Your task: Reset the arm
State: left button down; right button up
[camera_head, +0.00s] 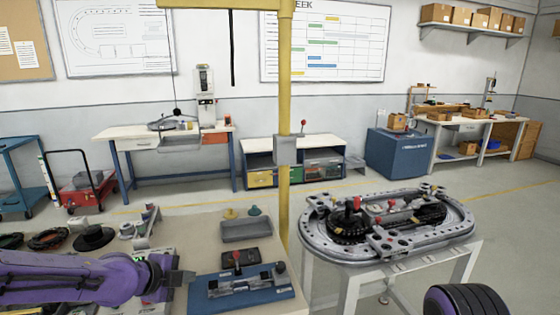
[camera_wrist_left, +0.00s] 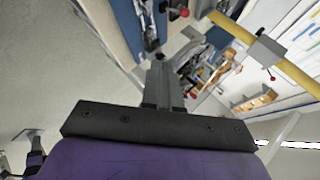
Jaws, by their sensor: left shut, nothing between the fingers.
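My left arm comes in purple from the left of the head view, low over the table. My left gripper (camera_head: 188,277) is shut and empty, just left of a blue fixture (camera_head: 240,287) with a metal bar. I cannot tell whether it touches the fixture. In the left wrist view the shut fingers (camera_wrist_left: 160,68) point away from a dark bracket, with nothing between them. A purple and black round part at the lower right of the head view seems to be of my right arm. My right gripper is not in view.
A grey oval ring track (camera_head: 322,243) with red knobs stands on a white frame to the right. A grey tray (camera_head: 246,230) and a red-knobbed black box (camera_head: 238,257) sit behind the fixture. A yellow post (camera_head: 284,190) rises behind the table. Several loose parts lie at left.

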pick_arm(q)
jog(key=s+a+f+n+y+b, duration=0.25)
jog(key=s+f+n, duration=0.55)
jog(key=f+n, duration=0.45)
jog(key=s+a+f+n+y+b, duration=0.1)
jog(key=s+f+n+y, duration=0.2)
jog(key=s+f+n, duration=0.7)
jog(key=s+a+f+n+g+y+b, duration=0.1)
jog(key=s+a+f+n+g, duration=0.1)
jog(key=s+f, duration=0.5)
jog(key=s+a+f+n+g+y+b, duration=0.1)
jog(key=s+a+f+n+g+b, duration=0.1)
jog(key=s+f, duration=0.5)
jog(key=s+g, duration=0.1)
jog(key=s, duration=0.4)
jog(key=shift+s, duration=0.3)
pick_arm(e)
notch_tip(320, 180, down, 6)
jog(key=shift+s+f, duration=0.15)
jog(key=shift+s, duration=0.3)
pick_arm(q)
jog(key=shift+n+y, duration=0.25)
